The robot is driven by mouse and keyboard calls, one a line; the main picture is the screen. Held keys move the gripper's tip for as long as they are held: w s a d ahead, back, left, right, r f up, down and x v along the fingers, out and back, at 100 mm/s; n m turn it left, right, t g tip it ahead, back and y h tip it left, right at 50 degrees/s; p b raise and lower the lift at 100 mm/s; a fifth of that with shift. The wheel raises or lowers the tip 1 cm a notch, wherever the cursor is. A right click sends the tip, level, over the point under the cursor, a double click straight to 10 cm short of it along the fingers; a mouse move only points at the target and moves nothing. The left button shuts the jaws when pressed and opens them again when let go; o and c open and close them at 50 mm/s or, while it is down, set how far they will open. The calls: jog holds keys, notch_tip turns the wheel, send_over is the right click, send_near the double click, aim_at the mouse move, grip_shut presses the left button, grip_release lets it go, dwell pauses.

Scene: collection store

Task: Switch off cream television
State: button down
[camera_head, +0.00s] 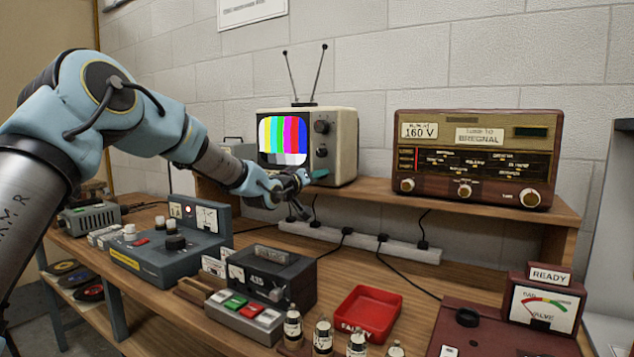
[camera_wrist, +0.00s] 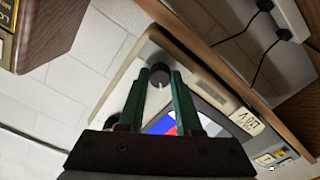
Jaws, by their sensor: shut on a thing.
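The cream television (camera_head: 345,148) stands on the raised wooden shelf at the back. Its screen (camera_head: 283,140) is lit with colour bars. A large dark knob (camera_head: 321,127) sits high on its right-hand control panel, with a smaller dark knob (camera_head: 321,152) below it. My gripper (camera_head: 320,174) is at the lower part of this panel, below both of these. In the wrist view my gripper (camera_wrist: 159,82) has its green fingers shut on a dark control knob (camera_wrist: 159,74) on the television's cream front. In the head view that knob is hidden by the gripper.
A brown radio (camera_head: 473,160) stands to the right on the same shelf. A white power strip (camera_head: 350,236) with cables lies below. Grey testers (camera_head: 170,250), a black box (camera_head: 270,275), a red tray (camera_head: 365,312) and several small bottles crowd the bench in front.

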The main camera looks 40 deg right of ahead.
jog(key=n+b, duration=0.4)
jog(key=n, duration=0.5)
jog(key=shift+n, duration=0.4)
dwell(0.4)
jog(key=c, duration=0.6)
grip_release()
jog(key=b+v, duration=0.3)
jog(key=v, duration=0.8)
jog(key=shift+b, duration=0.3)
